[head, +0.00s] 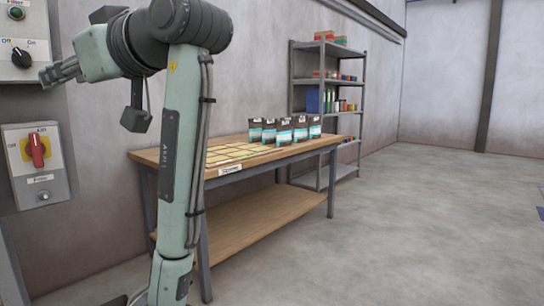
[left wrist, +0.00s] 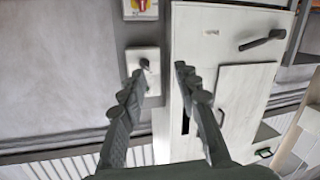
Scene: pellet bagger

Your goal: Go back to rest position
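My left gripper (head: 60,72) is raised at the left of the head view, beside a grey control panel (head: 12,72) with a black knob (head: 22,58). In the left wrist view the two fingers of the left gripper (left wrist: 159,72) stand apart with nothing between them. A small light box with a black knob (left wrist: 144,63) lies beyond the left fingertip, and I cannot tell from the picture whether they touch. My right gripper is in neither view.
A grey box with a red rotary switch (head: 36,150) is mounted below the panel. A wooden table (head: 262,205) carries several dark pouches (head: 285,130). A metal shelf (head: 292,100) stands behind it. The floor at right (head: 430,220) is clear. The wrist view shows a pale cabinet (left wrist: 225,25).

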